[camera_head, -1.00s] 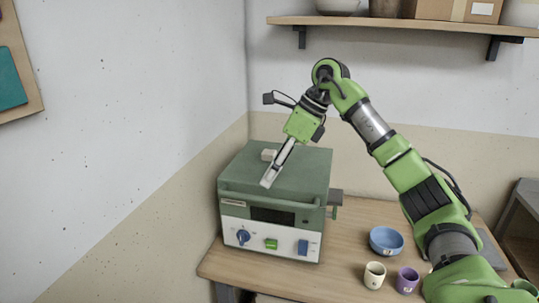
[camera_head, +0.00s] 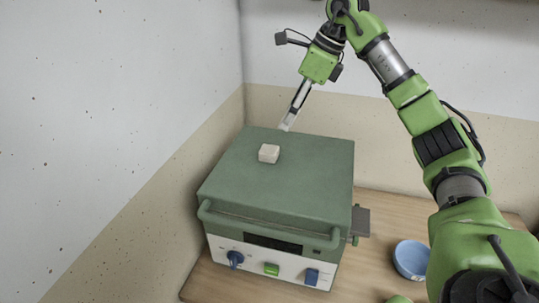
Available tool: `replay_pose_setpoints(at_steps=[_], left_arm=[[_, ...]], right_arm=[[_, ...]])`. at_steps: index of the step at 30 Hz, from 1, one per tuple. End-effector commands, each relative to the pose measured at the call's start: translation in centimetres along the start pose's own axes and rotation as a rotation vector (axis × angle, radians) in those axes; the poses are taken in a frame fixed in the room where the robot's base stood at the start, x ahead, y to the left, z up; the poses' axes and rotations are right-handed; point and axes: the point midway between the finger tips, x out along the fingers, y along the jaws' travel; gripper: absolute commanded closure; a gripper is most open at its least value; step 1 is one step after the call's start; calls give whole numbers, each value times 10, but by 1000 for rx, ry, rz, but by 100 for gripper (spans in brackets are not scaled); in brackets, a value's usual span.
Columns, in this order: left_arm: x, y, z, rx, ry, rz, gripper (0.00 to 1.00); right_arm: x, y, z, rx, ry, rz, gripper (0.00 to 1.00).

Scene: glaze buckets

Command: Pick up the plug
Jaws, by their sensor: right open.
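The plug looks to be the small off-white block (camera_head: 268,153) on the lid of the green kiln-like box (camera_head: 305,185). It sits toward the back left of the lid, with nothing around it. My right gripper (camera_head: 286,126) is near the back edge of the lid in the picture, up and to the right of the plug. It points down and is apart from the plug. Its jaws are seen edge-on, and it is open and empty. My left gripper is out of view.
A handle bar (camera_head: 270,230) runs along the box's front edge, above a panel with blue and green controls. A blue bowl (camera_head: 411,259) stands on the wooden table (camera_head: 375,205) to the right. Walls close in at the left and behind.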

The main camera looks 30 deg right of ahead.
Motion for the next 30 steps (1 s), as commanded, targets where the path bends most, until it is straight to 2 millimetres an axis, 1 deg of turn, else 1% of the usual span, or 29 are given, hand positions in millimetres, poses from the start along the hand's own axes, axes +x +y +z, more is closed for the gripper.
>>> replay_pose_setpoints(at_steps=[1, 3, 6, 9, 11, 15, 17, 19, 22, 24, 27, 30], left_arm=[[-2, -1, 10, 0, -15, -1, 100], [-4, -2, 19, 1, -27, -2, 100], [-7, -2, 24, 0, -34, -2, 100], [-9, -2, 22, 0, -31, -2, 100], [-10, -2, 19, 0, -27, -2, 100], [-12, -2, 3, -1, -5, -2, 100], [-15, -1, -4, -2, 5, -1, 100], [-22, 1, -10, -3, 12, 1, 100], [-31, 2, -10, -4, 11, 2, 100], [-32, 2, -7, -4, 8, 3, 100], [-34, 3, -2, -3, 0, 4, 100], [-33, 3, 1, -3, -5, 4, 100]], right_arm=[[11, 1, -1, 0, 6, 3, 47], [25, 1, -1, 0, 6, 4, 47], [45, 0, -1, 1, 4, 3, 47], [60, 0, 0, 0, 3, 3, 47], [66, 0, 0, 0, 2, 2, 47], [74, 0, 1, 0, 1, 1, 47], [79, -1, 2, 0, 2, 2, 47], [88, -2, 4, 0, 3, 4, 47], [103, -4, 7, 1, 3, 4, 47], [114, -4, 6, 1, 2, 3, 47], [122, -4, 6, 0, 1, 1, 47], [125, -4, 6, 0, 0, 0, 47]])
